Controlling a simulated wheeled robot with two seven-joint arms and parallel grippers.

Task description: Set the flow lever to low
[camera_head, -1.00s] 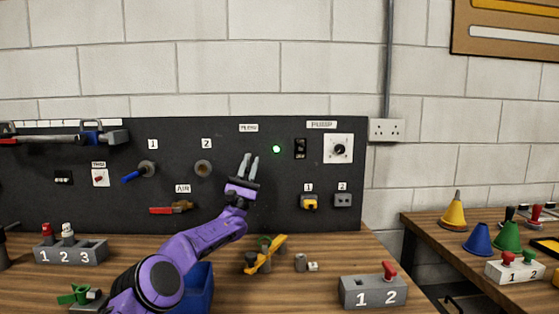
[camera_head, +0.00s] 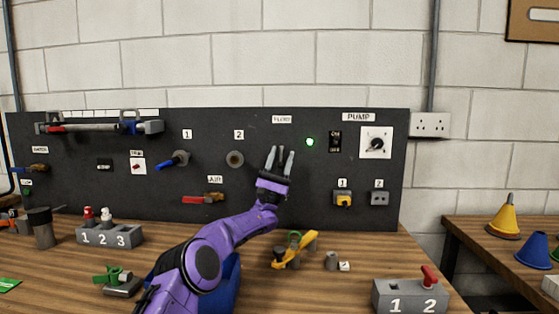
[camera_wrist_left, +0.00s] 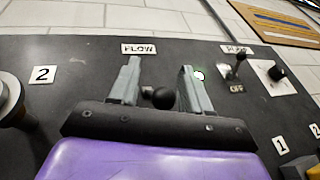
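The flow lever shows in the left wrist view as a black ball knob (camera_wrist_left: 160,97) below the FLOW label (camera_wrist_left: 138,48). My left gripper (camera_head: 280,152) is in front of the black panel, under the same FLOW label (camera_head: 282,119) in the head view. Its grey fingers are apart; in the wrist view the knob shows between the fingers (camera_wrist_left: 160,82). I see no clear contact, and the lever's shaft is hidden. In the head view the gripper largely covers the lever. My right gripper is in neither view.
A lit green lamp (camera_head: 310,142), an ON/OFF switch (camera_head: 335,142) and the pump dial (camera_head: 376,143) are right of the gripper. Pipe port 2 (camera_head: 235,159) is to its left. A red-handled air valve (camera_head: 203,198) sits lower left. Loose parts stand on the bench below.

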